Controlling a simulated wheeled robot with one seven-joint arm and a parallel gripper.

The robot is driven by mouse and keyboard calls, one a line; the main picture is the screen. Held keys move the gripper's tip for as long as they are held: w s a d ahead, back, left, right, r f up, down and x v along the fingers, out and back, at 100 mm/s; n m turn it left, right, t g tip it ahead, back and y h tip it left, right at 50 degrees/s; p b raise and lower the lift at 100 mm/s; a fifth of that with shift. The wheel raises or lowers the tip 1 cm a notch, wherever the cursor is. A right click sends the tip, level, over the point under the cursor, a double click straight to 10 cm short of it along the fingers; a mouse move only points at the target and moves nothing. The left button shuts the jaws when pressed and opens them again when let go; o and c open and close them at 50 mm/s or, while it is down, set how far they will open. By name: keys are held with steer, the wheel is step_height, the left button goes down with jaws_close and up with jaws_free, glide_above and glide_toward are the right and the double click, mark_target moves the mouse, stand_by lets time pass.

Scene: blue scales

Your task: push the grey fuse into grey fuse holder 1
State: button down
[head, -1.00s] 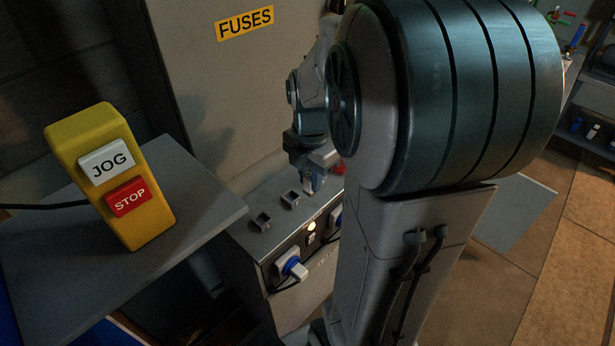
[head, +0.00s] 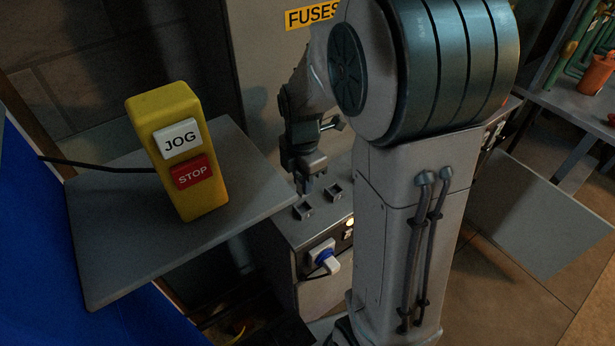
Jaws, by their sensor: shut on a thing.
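My gripper (head: 303,186) points down over the grey box, just behind and above the left fuse holder. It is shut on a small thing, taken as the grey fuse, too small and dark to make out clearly. The left fuse holder (head: 303,210) and another fuse holder (head: 333,192) are small dark square sockets on the box top. No number shows on them, so I cannot tell which is holder 1. Whether the fuse touches a holder cannot be seen. My own arm hides the right part of the box.
The grey fuse box (head: 290,232) has a blue-and-white plug (head: 325,257) and a lit button (head: 348,234) on its front. A yellow JOG/STOP control (head: 178,150) stands on a grey shelf (head: 125,255) at left. A FUSES sign (head: 311,15) is behind.

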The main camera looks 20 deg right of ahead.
mark_target(303, 196)
steer(key=shift+f, duration=0.15)
steer(key=shift+f+b, duration=2.15)
steer(key=shift+f, duration=0.6)
steer(key=shift+f+b, duration=0.6)
steer(key=shift+b, duration=0.05)
steer(key=c, duration=1.2)
jaws_free()
steer(key=shift+o, duration=0.2)
step_height(303, 196, up, 14)
steer(key=shift+f+p, duration=0.1)
steer(key=shift+p, duration=0.6)
